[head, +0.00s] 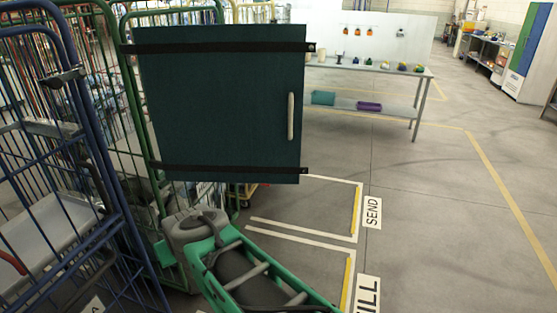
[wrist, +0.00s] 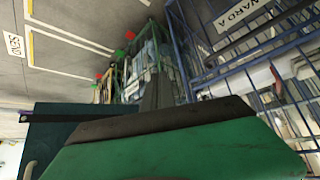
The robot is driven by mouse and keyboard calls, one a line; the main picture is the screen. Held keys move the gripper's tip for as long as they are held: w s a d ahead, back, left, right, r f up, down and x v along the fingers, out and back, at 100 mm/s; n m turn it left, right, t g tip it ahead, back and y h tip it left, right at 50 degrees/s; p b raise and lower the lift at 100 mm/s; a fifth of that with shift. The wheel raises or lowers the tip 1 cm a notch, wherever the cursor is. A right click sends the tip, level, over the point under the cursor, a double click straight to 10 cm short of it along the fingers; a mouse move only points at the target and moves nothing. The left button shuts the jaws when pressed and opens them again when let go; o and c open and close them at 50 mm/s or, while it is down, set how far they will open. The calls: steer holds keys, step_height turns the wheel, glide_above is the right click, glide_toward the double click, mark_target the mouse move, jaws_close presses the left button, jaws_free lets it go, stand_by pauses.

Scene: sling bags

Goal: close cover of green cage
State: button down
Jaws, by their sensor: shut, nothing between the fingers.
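The green cage (head: 136,110) is a tall wire-frame cage at the left of the head view. Its cover (head: 220,100) is a dark teal panel with two black straps and a pale upright handle (head: 291,116) near its right edge. The cover stands swung out to the right, its left side at the cage's post. The cover also shows at the lower left of the wrist view (wrist: 75,120). My gripper (wrist: 157,88) is shut and empty in the wrist view, apart from the handle. In the head view my arm reaches below the cover, and the fingertips are hidden.
A blue cage (head: 75,150) stands close on the left, with a white shelf inside; it also shows in the wrist view (wrist: 235,65). A table (head: 380,72) with small items stands behind. Open floor with white and yellow markings (head: 400,230) lies to the right.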

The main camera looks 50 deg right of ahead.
steer(key=w+d+f+m+t+h+b, duration=0.2)
steer(key=w+d+h, duration=0.1)
steer(key=d, duration=0.7)
steer(key=m+t+h+b, duration=0.2)
steer(key=m+h+b, duration=0.3)
steer(key=h, duration=0.4)
glide_toward(287, 152)
steer(key=shift+m, duration=0.3)
steer(key=p+x, duration=0.4)
steer(key=x, duration=0.2)
steer(key=shift+w+d, duration=0.3)
steer(key=shift+f, duration=0.1)
